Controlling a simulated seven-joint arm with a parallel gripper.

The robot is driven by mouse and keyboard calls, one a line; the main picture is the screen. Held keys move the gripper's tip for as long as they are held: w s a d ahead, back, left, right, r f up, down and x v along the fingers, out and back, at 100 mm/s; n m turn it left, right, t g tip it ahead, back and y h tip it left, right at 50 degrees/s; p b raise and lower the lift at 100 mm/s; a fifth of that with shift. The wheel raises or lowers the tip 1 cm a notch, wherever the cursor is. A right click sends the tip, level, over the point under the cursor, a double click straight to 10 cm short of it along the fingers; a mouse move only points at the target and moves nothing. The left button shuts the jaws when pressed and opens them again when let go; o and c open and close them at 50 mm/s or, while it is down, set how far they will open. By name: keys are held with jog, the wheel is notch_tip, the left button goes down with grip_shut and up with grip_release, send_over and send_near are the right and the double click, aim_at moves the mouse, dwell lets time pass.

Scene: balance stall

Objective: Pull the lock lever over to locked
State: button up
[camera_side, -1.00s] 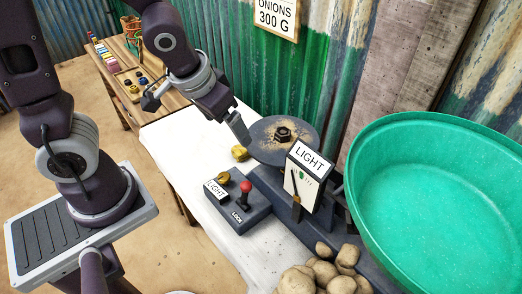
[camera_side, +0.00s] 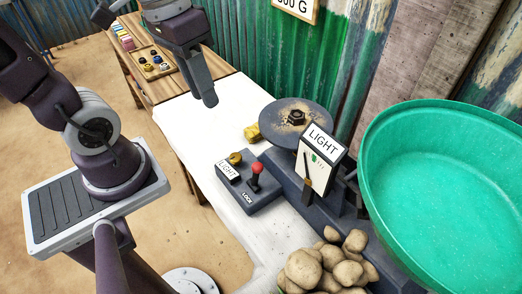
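The lock lever (camera_side: 256,177) has a red knob and stands on a small dark box (camera_side: 262,198) marked LOCK, on the white table. It stands nearly upright. A brass knob (camera_side: 235,158) and a LIGHT label (camera_side: 228,172) are on the same box. My gripper (camera_side: 208,99) is above the white table, up and to the left of the lever in the picture, apart from it. One dark finger shows clearly, pointing down; the other cannot be made out, so its opening is unclear. Nothing is seen held.
The balance, with a dark round plate (camera_side: 297,123), a LIGHT dial (camera_side: 318,160) and a big green pan (camera_side: 440,180), stands right of the lever box. A brass weight (camera_side: 253,133) lies behind the box. Potatoes (camera_side: 335,262) are piled in front. White tabletop (camera_side: 190,130) left of the box is clear.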

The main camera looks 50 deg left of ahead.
jog(key=w+f+g+h, duration=0.1)
jog(key=w+a+f+n+h, duration=0.1)
jog(key=w+f+g, duration=0.1)
jog(key=f, duration=0.1)
jog(key=shift+w+a+n+g+h, duration=0.25)
jog(key=shift+w+n+g+h, duration=0.05)
jog(key=shift+w+h, duration=0.1)
grip_shut()
jog(key=w+a+f+n+t+h, duration=0.1)
jog(key=a+f+n+t+h, duration=0.1)
jog(key=f, duration=0.5)
jog(key=w+a+f+n+t+h, duration=0.2)
jog(key=a+f+n+h, duration=0.2)
jog(key=f, duration=0.3)
jog(key=w+a+f+n+t+h, duration=0.1)
jog(key=a+f+n+t+h, duration=0.1)
jog(key=f, duration=0.6)
jog(key=shift+w+a+n+h, duration=0.2)
jog(key=shift+a+n+h, duration=0.3)
jog(key=shift+h, duration=0.2)
